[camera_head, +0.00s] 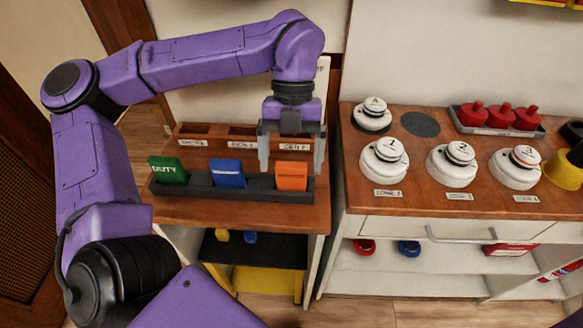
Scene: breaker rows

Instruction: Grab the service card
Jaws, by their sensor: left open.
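An orange card (291,176) stands upright at the right end of a dark rack (205,190); its small lettering is blurred, but it looks like the service card. A blue card (228,174) stands in the middle and a green card (168,170) marked DUTY at the left end. My left gripper (291,164) points down, open and empty, at the orange card. Its fingers show on either side of the card's upper part, one left and one right. I cannot tell whether they touch it. My right gripper is out of view.
A wooden holder (194,131) with labelled slots stands behind the rack. On the right cabinet (425,208) are white numbered round units, a tray (493,128) with red pieces, and a yellow and black item (563,170). The wood in front of the rack is clear.

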